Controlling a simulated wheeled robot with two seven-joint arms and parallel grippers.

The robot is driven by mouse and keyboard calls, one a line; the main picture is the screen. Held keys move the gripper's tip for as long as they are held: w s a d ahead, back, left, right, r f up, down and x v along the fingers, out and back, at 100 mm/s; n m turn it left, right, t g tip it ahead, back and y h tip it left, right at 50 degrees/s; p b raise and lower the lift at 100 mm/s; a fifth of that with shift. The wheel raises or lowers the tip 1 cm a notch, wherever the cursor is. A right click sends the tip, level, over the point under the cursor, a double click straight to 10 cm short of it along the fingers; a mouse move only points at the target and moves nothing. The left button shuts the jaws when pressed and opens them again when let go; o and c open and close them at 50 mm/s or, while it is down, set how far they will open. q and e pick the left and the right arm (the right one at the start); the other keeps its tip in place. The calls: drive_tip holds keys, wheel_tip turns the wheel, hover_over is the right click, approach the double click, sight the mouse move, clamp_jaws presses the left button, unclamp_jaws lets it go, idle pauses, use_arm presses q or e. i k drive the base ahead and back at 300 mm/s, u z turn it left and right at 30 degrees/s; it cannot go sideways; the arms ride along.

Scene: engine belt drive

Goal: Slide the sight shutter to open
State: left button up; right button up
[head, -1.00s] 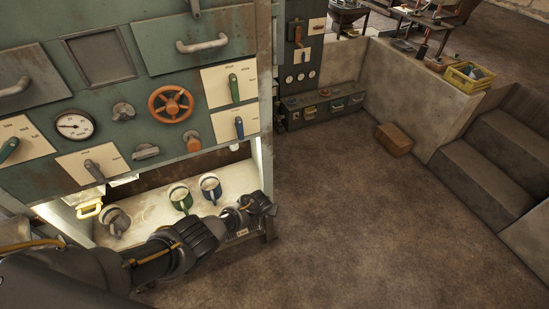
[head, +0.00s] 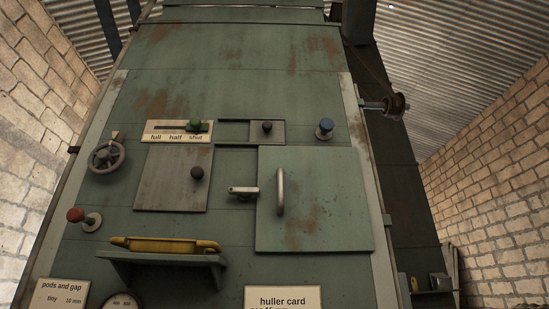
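A green machine front (head: 205,80) fills the head view. A small grey plate with a dark knob (head: 267,127) sits at the right end of a short framed track, with a dark strip to its left. A larger grey plate (head: 170,180) with a dark knob (head: 197,173) sits lower left. No label tells me which plate is the sight shutter. Neither of my grippers is in view.
A yellow tool (head: 165,244) lies on a shelf. Brick walls flank the machine.

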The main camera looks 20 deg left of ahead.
sight(260, 132)
drive_tip(key=z, duration=1.4)
drive_tip(key=k, duration=0.65)
drive_tip(key=u, duration=1.8)
